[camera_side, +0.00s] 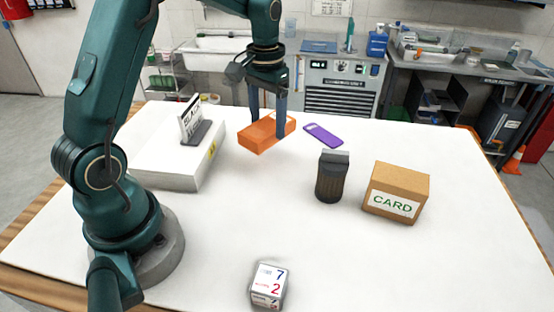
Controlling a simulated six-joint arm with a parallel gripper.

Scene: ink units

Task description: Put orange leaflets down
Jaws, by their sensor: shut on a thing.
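The orange leaflets (262,136) form a flat orange block near the back of the white table, right of the white box. My gripper (268,128) points down over them, with its two blue-grey fingers on either side of the block. It is shut on the orange leaflets. The block looks level and very close to the table top; I cannot tell whether it touches the surface.
A white box (170,166) with a sign in a stand (192,125) on it is at left. A purple phone-like item (323,135), a dark ribbed container (332,178) and a CARD box (397,190) are at right. A number block (269,285) is in front. The table's middle is clear.

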